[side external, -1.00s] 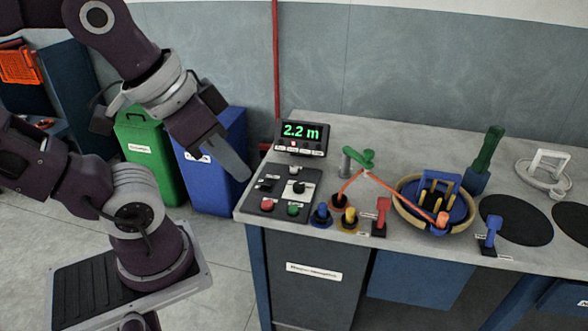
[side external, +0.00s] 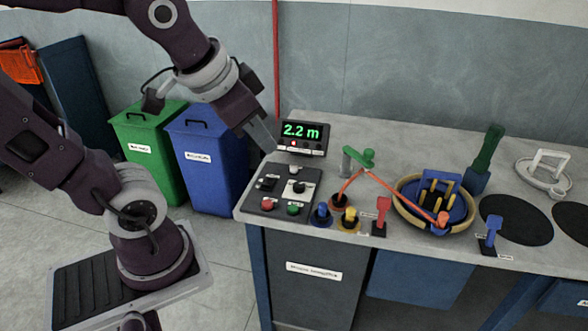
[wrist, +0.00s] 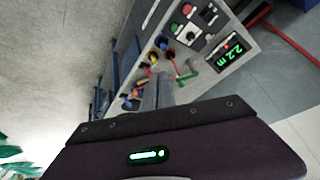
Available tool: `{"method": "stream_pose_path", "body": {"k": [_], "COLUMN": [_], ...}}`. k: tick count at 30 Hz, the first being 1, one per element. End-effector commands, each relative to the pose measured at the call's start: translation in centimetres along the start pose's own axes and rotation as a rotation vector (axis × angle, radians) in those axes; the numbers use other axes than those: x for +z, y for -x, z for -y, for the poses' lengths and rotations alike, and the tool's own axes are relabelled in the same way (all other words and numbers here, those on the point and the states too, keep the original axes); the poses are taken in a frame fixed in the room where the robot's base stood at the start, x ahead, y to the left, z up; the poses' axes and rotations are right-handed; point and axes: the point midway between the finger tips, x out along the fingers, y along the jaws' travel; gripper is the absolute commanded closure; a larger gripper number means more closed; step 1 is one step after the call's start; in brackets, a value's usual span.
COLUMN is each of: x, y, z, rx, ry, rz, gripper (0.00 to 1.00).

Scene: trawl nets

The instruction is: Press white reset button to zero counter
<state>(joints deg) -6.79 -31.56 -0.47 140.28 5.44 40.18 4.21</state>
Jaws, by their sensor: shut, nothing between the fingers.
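A counter (side external: 303,131) with a dark case and green digits reading 2.2 m stands at the back left of the bench; it also shows in the wrist view (wrist: 228,53). Small buttons line its lower edge, too small to read. A grey control panel (side external: 281,190) lies in front of it. A white-capped button (side external: 295,168) sits at the panel's back, with red and green buttons at its front. Which button is the reset cannot be told from labels. My gripper (side external: 270,143) is shut and empty, above the panel's back left and left of the counter. Its fingers show in the wrist view (wrist: 158,92).
Blue and yellow knobs (side external: 349,219), a red lever (side external: 382,213) and a green-handled crank (side external: 362,158) stand right of the panel. A round basin (side external: 402,191) is further right. Green (side external: 150,150) and blue (side external: 207,165) bins stand left of the bench.

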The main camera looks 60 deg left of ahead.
Motion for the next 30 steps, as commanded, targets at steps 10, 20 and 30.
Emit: {"method": "stream_pose_path", "body": {"k": [10, 20, 30], "x": [-8.3, -8.6, -7.2], "y": [-10.9, -22.9, -27.1], "z": [10.7, 19.8, 22.1], "rx": [-0.189, -0.21, -0.194], "ry": [-0.189, -0.378, -0.431], "rz": [-0.042, -0.118, -0.181], "gripper": [1.0, 1.0, 1.0]}}
